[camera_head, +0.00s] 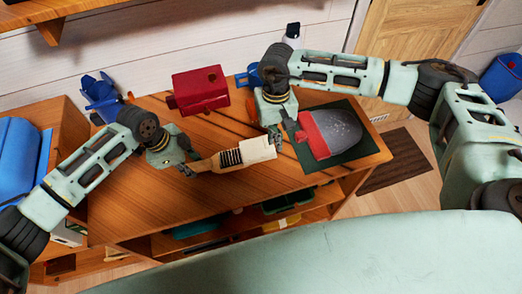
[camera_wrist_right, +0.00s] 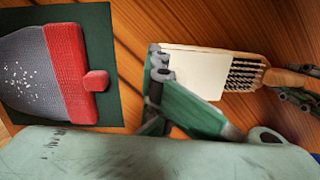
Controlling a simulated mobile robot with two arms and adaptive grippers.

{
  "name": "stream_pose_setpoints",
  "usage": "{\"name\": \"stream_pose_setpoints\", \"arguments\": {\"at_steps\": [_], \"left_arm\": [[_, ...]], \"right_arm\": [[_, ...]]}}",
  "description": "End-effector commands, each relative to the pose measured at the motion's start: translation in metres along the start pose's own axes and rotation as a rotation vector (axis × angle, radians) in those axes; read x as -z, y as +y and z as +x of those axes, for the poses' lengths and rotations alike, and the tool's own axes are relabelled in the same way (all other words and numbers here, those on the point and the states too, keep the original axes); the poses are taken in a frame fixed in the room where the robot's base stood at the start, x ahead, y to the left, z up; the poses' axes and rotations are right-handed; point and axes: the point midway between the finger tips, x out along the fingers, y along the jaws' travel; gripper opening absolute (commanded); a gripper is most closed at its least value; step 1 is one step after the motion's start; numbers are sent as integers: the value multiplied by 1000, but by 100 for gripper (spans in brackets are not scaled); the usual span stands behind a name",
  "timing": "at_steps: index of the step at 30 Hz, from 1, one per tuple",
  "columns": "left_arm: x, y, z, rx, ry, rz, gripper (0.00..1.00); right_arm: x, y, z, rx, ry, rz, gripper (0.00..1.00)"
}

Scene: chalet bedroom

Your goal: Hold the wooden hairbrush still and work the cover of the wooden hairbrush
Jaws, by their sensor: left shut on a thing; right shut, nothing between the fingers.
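The wooden hairbrush (camera_head: 209,163) is held above the table, its handle toward the left. It also shows in the right wrist view (camera_wrist_right: 283,77). Its pale cover (camera_head: 258,149) sits over the right part of the head; a band of dark bristles (camera_wrist_right: 243,73) is bare between cover (camera_wrist_right: 195,74) and handle. My left gripper (camera_head: 190,169) is shut on the handle; its fingers show at the right edge of the wrist view (camera_wrist_right: 302,98). My right gripper (camera_head: 274,137) is shut and empty at the cover's far end. I cannot tell whether it touches the cover.
A red and grey pouch-like thing (camera_head: 334,133) lies on a dark green mat (camera_head: 362,148) at the right of the wooden table (camera_head: 150,208). A red box (camera_head: 199,89) stands at the back. Blue objects (camera_head: 100,95) stand at the back left. The table's front left is clear.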

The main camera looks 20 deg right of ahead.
Motion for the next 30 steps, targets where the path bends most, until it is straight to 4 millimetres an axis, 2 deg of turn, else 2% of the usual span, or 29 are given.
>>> {"name": "stream_pose_setpoints", "arguments": {"at_steps": [30], "left_arm": [[2, 0, 0, 0, 3, 2, 0]], "right_arm": [[0, -63, 8, 2, 0, -3, 0]]}}
